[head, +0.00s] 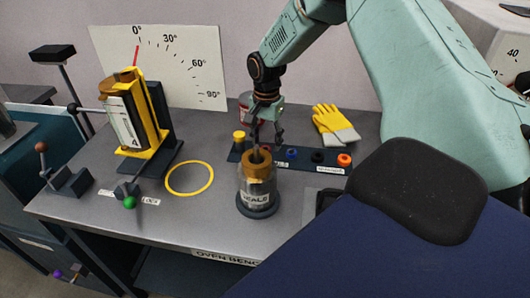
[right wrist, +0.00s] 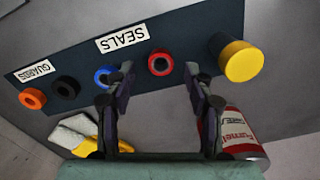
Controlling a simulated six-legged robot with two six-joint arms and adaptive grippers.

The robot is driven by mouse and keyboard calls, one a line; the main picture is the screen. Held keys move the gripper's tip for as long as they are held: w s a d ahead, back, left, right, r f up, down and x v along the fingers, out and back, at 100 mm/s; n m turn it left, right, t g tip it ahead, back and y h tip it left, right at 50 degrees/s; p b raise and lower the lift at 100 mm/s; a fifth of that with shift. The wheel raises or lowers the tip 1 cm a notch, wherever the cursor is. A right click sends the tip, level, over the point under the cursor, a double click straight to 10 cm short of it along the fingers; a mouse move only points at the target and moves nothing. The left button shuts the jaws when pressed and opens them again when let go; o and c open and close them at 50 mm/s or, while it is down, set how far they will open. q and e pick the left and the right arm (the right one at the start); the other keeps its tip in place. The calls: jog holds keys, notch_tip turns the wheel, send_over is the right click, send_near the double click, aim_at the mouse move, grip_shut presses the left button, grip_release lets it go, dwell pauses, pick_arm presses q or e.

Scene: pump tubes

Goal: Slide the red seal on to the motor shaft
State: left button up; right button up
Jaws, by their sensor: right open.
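The red seal (right wrist: 160,62), a ring with a dark centre, sits on a dark board (right wrist: 200,45) near the label SEALS. In the right wrist view it shows between the fingertips of my right gripper (right wrist: 160,78), which is open and empty. I cannot tell the height between them. In the head view my right gripper (head: 267,136) points down over the board and mostly hides the red seal. A clear-sided cylinder with a brown, holed top (head: 257,163) stands in front; I cannot tell whether it holds the motor shaft. My left gripper is not in view.
Blue (head: 291,154), black (head: 317,156) and orange (head: 344,160) rings line the board, with a yellow cylinder (head: 239,140) at its left end. A yellow ring (head: 190,193) marks clear bench.

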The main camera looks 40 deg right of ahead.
jog(key=shift+s+a+f, duration=0.1)
jog(key=shift+s+f, duration=0.15)
jog(key=shift+f, duration=0.65)
jog(key=shift+w+f, duration=0.2)
jog(key=shift+w, duration=0.15)
jog(key=shift+c, duration=1.1)
jog(key=shift+s+r, duration=0.2)
jog(key=c, duration=0.5)
jog(key=shift+f, duration=0.1)
grip_shut()
